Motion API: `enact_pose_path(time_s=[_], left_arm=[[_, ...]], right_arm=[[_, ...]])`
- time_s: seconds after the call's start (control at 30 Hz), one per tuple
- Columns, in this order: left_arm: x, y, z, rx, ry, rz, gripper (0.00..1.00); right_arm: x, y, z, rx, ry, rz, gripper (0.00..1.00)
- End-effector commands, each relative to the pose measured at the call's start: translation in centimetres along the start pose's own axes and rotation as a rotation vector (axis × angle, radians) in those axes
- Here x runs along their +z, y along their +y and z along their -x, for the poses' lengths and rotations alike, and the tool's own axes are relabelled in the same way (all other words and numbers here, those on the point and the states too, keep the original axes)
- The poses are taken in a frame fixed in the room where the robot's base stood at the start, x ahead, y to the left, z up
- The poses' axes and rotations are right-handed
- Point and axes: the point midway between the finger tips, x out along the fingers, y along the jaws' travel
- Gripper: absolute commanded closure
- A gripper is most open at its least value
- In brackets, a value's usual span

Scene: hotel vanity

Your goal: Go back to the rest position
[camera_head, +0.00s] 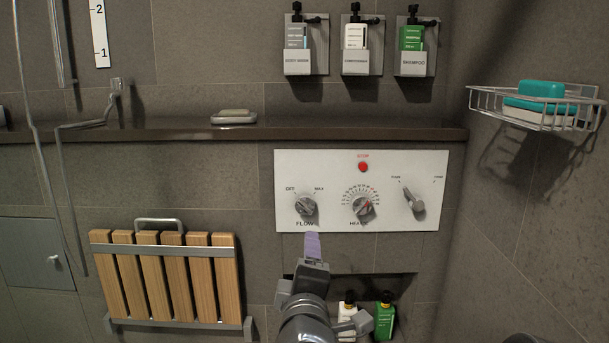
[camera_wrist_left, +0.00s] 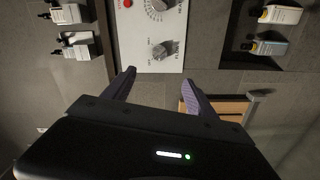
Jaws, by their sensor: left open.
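My left gripper (camera_head: 312,238) points up at the wall, its purple-grey finger pad just below the FLOW knob (camera_head: 306,205) in the head view. In the left wrist view the two fingers (camera_wrist_left: 158,80) are spread apart with nothing between them. The FLOW knob (camera_wrist_left: 160,48) lies beyond the fingertips there, and no contact shows. The white control panel (camera_head: 331,175) also holds a middle dial (camera_head: 361,206), a right lever (camera_head: 414,202) and a red STOP button (camera_head: 363,167). My right gripper is not in view.
A dark shelf (camera_head: 375,134) runs above the panel. A slatted wooden seat (camera_head: 168,275) is folded at left. Bottles (camera_head: 384,318) stand in a low niche beside my left arm. Dispensers (camera_head: 355,45) hang above.

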Motion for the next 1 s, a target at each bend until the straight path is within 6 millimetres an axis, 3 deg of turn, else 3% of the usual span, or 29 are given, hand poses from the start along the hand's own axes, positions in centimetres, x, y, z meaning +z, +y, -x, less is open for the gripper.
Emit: enact_pose_path(time_s=[0.17,0.37,0.57,0.67,0.77,0.87,0.9,1.0], left_arm=[[0.2,-1.3,-1.4,-0.043,-0.031,-0.086,0.34],[0.5,-4.3,-3.0,-0.114,-0.096,-0.216,0.34],[0.6,-9.8,-3.7,-0.244,-0.224,-0.397,0.34],[0.3,-13.9,-2.9,-0.342,-0.333,-0.502,0.34],[-0.4,-19.1,0.3,-0.478,-0.504,-0.612,0.34],[-1.0,-24.1,6.1,-0.617,-0.719,-0.688,0.34],[-1.2,-25.6,8.9,-0.665,-0.808,-0.703,0.34],[-1.4,-27.9,15.7,-0.751,-1.010,-0.711,0.34]], right_arm=[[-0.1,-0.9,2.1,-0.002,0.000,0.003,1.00],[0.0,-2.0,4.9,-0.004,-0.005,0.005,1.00],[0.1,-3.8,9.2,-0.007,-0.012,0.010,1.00],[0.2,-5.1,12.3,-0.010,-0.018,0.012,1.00],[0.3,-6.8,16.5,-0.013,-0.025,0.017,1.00],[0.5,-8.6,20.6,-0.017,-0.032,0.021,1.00],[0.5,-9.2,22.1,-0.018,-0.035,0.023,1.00],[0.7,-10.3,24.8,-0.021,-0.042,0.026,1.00]])
